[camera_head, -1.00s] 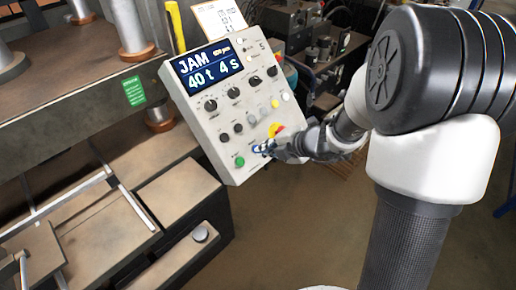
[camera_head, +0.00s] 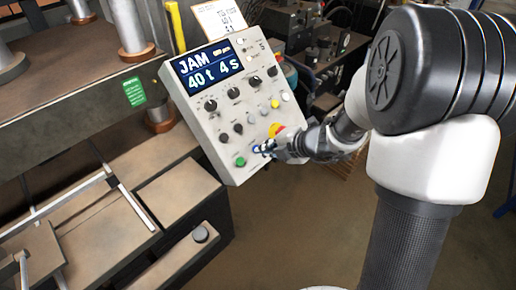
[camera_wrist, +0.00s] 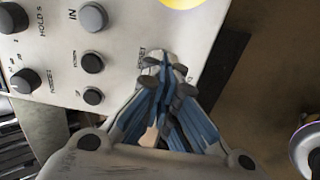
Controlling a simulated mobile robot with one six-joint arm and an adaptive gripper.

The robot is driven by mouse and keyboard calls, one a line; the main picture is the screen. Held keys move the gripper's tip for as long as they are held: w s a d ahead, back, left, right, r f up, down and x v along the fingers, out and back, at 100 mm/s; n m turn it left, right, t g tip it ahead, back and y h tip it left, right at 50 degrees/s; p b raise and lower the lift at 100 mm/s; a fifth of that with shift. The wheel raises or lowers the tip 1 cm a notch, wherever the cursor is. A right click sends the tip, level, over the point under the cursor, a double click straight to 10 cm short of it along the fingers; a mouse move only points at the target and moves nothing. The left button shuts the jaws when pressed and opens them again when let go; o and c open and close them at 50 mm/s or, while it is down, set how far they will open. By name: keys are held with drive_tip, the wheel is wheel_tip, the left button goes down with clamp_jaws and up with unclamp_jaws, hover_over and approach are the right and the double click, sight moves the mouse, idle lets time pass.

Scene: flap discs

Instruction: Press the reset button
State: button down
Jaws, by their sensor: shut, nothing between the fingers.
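The grey control panel (camera_head: 225,120) stands tilted, with a screen (camera_head: 209,64) reading JAM and 40 t 4 s. My gripper (camera_head: 262,149) is shut and empty, its blue and grey fingertips at the lower right of the panel face. In the wrist view the fingertips (camera_wrist: 165,62) lie over the panel beside a label (camera_wrist: 143,59) that seems to read RESET. The reset button itself is hidden behind the fingertips, and I cannot tell whether they touch it. A green button (camera_head: 240,162) is left of the fingertips.
A yellow-and-red knob (camera_head: 276,130) sits just above my gripper. Black knobs (camera_head: 210,105) and small grey buttons share the panel. A brown machine bed (camera_head: 175,192) stands to the left. Open floor (camera_head: 300,220) lies below and right of the panel.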

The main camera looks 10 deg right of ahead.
drive_tip(key=shift+x, duration=1.15)
idle(0.6)
drive_tip(key=shift+p+v, duration=0.4)
drive_tip(key=shift+v, duration=0.5)
drive_tip(key=p+v, duration=0.4)
drive_tip(key=v, duration=0.2)
